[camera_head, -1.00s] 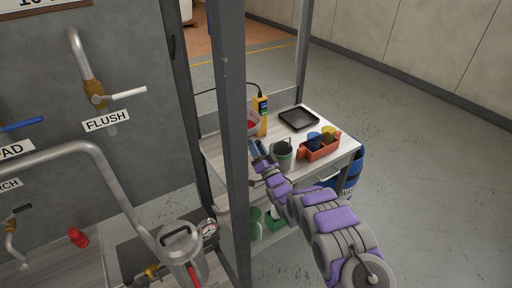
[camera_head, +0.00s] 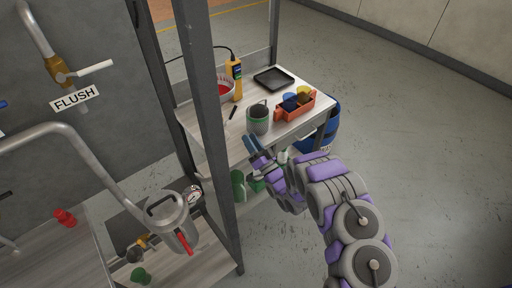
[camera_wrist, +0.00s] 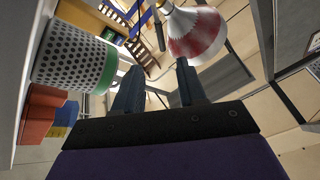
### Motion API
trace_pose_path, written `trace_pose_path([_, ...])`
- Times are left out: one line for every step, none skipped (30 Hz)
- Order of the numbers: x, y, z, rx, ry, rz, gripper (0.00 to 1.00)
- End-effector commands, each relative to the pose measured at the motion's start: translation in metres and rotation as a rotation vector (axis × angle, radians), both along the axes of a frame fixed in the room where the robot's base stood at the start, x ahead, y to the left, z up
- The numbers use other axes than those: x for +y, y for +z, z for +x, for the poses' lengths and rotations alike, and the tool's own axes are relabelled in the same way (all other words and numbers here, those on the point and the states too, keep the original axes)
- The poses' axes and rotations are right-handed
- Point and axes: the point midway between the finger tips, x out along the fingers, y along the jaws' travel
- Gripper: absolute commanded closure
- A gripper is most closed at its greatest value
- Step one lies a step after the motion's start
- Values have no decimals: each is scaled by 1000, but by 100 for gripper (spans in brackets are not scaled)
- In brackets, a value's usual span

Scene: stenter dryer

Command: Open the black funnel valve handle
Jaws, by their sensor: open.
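My gripper (camera_head: 257,140) is open and empty at the front edge of the cart, just below the grey-green pot (camera_head: 258,120). In the wrist view its two dark fingers (camera_wrist: 160,68) stand apart with nothing between them. I cannot clearly pick out a black funnel valve handle. A brass valve (camera_head: 142,242) with a small dark knob (camera_head: 134,254) sits at the lower left, beside a metal canister (camera_head: 175,222) with a black carry handle and a red lever. My gripper is well to the right of these, beyond the grey post.
Open floor (camera_head: 430,170) lies to the right.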

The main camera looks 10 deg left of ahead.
Motion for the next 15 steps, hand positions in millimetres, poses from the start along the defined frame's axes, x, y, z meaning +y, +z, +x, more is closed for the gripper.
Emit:
trace_pose_path([-8,-3,-5,3,-3,1,59])
trace_pose_path([-9,-3,-6,0,-3,0,59])
trace_pose_path([-10,-4,-6,-1,-1,-3,59])
trace_pose_path([-11,-5,-6,-1,-1,-6,59])
trace_pose_path([-12,-6,-6,-1,-2,-7,59])
trace_pose_path([-13,-7,-7,0,-1,-9,59])
trace_pose_path([-14,-8,-8,0,0,-9,59])
trace_pose_path([-15,-9,-8,0,-1,-10,59])
trace_pose_path([-16,-10,-9,0,-1,-10,59])
trace_pose_path([-17,-11,-10,0,-1,-11,59])
trace_pose_path([-18,-12,-11,0,0,-11,59])
trace_pose_path([-20,-12,-12,0,-1,-10,59])
trace_pose_path([-20,-13,-14,0,0,-9,59])
trace_pose_path([-20,-13,-15,-1,1,-9,59])
trace_pose_path([-21,-13,-16,0,0,-8,59])
